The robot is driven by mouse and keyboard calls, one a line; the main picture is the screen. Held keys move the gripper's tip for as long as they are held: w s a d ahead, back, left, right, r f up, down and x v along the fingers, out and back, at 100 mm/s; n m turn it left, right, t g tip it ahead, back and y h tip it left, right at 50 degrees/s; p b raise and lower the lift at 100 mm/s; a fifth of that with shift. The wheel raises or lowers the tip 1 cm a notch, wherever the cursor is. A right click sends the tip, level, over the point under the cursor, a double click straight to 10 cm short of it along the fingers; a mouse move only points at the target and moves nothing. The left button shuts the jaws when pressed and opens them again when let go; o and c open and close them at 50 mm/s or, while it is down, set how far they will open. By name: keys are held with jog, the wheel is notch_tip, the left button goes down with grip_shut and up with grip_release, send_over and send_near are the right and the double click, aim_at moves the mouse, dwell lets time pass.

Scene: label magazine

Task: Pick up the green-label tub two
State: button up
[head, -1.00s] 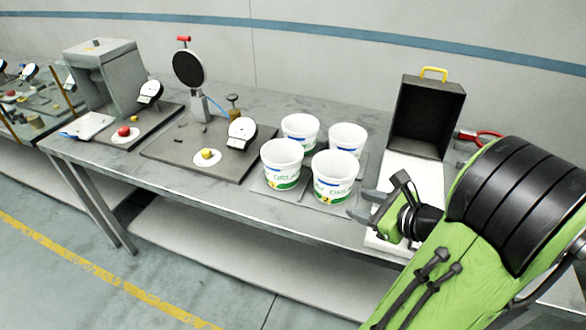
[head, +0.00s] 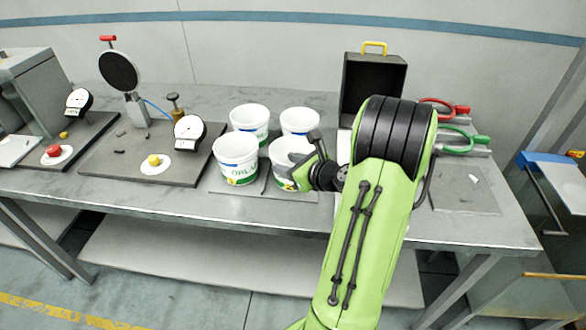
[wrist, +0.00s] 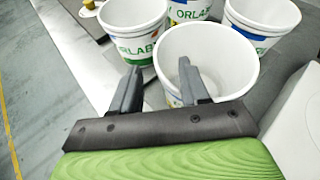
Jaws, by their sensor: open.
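Several white tubs stand grouped on the bench. The front-right tub (head: 287,150) shows green print and is partly hidden by my gripper (head: 309,160). The front-left tub (head: 237,168) has green lettering and a blue patch. The back-left tub (head: 249,119) and back-right tub (head: 299,121) stand behind. I cannot read which is tub two. In the wrist view, my gripper (wrist: 160,68) is open at the nearest tub (wrist: 235,65). One finger overlaps its open mouth and the other is left of its wall, so the near-left rim lies between them. Contact cannot be told.
A dial gauge (head: 190,133) on a dark plate (head: 130,165) is left of the tubs. A black open case (head: 360,75) with a yellow handle stands behind my arm. Red pliers (head: 445,108) and green pliers (head: 465,138) lie right.

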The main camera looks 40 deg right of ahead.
jog(key=shift+x, duration=1.1)
jog(key=shift+s, duration=0.15)
grip_shut()
